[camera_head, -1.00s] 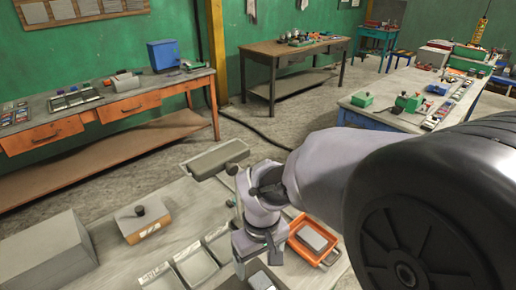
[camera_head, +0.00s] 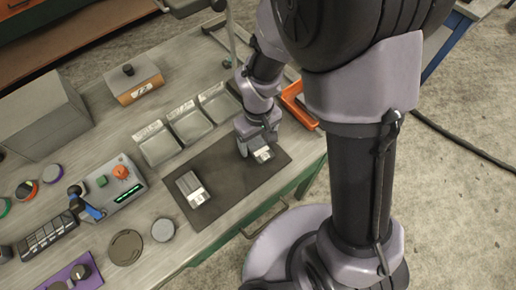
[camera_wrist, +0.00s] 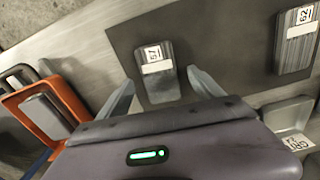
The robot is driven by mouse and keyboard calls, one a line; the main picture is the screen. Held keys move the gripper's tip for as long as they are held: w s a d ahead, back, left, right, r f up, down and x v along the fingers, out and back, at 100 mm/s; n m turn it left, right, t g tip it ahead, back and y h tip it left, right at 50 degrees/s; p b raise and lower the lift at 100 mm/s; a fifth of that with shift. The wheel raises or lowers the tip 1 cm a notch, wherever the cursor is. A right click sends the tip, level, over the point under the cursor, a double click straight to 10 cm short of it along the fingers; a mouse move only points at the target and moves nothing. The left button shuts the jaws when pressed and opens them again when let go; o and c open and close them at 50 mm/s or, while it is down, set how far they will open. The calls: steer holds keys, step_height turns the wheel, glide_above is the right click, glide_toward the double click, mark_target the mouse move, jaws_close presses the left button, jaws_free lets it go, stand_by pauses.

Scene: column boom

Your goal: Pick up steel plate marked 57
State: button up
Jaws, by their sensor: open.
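The steel plate marked 57 (camera_wrist: 158,84) lies on a dark mat (camera_wrist: 225,50), its white label upright in the wrist view. My gripper (camera_wrist: 161,77) is open, with one finger on each side of this plate and small gaps visible. In the head view my gripper (camera_head: 258,147) points down at the right part of the mat (camera_head: 228,170), and the plate (camera_head: 264,154) shows just at its fingers. A second steel plate (camera_wrist: 297,42), whose number looks like 62, lies farther right in the wrist view; it also shows in the head view (camera_head: 190,188).
Three grey trays (camera_head: 160,148) with labels stand behind the mat. An orange tray (camera_head: 293,103) is right of my gripper. A control box (camera_head: 112,190), a grey disc (camera_head: 163,230) and a larger dark disc (camera_head: 126,247) are left. A grey block (camera_head: 40,118) stands at the back left.

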steer(key=shift+f, duration=0.95)
steer(key=shift+r, duration=0.15)
jaws_close()
